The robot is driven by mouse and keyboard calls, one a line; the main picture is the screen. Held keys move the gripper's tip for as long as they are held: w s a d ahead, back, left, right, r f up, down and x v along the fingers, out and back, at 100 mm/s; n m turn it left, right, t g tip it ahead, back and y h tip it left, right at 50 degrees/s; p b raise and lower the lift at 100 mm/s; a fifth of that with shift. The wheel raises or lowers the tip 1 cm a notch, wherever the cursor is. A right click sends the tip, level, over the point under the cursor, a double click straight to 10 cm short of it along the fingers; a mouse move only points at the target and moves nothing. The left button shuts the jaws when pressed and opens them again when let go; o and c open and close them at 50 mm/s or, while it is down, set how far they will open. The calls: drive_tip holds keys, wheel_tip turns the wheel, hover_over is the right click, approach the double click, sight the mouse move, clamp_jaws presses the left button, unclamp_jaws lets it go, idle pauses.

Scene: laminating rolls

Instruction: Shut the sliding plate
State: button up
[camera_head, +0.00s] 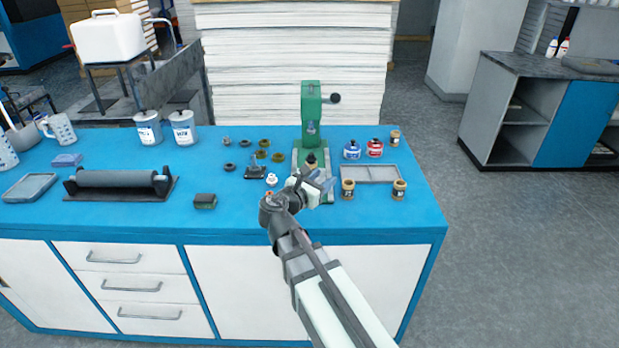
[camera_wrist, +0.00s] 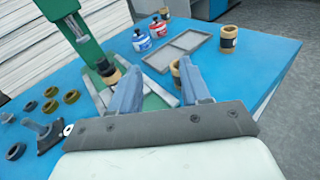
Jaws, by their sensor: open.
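A green press (camera_head: 312,115) with a dark side knob stands on the blue bench. In the wrist view its upright (camera_wrist: 75,28) is at upper left, above a green base with grey rails (camera_wrist: 98,97). The sliding plate seems to be part of this base; my fingers hide much of it, and I cannot tell how far out it is. A small brown-and-black cylinder (camera_wrist: 108,72) is at the press, under its head.
Right of the press are a grey tray (camera_head: 370,174), brown jars (camera_head: 399,189) and blue and red bottles (camera_head: 375,148). To the left are small dark rings (camera_head: 263,155), a dark stand (camera_head: 256,169), a block (camera_head: 205,201) and a roller (camera_head: 118,180). The bench front is clear.

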drive_tip(key=shift+o, duration=0.3)
drive_tip(key=w+d+r+m+g+h, duration=0.1)
drive_tip(key=w+d+r+m, duration=0.2)
drive_tip(key=d+r, duration=0.4)
drive_tip(key=shift+w+d, duration=0.8)
drive_tip(key=shift+d, duration=0.25)
drive_tip(key=w+d+r+m+g+y, duration=0.1)
drive_tip(key=w+d+r+m+g, duration=0.2)
drive_tip(key=d+m, duration=0.15)
drive_tip(key=s+a+f+m+g+y, duration=0.1)
drive_tip(key=a+f+m+g+y, duration=0.15)
drive_tip(key=a+m+y, duration=0.45)
drive_tip(key=a+f+m+g+y, duration=0.1)
drive_tip(key=a+m+g+y, duration=0.25)
drive_tip(key=a+m, duration=0.45)
drive_tip(key=shift+m+t+y, duration=0.4)
drive_tip(key=shift+m+y, duration=0.05)
drive_tip(key=x, duration=0.9)
drive_tip(key=d+x, duration=0.1)
drive_tip(key=x, duration=0.3)
drive_tip(key=shift+f, duration=0.4)
drive_tip(key=shift+d, duration=0.1)
clamp_jaws()
drive_tip(key=shift+w, duration=0.1)
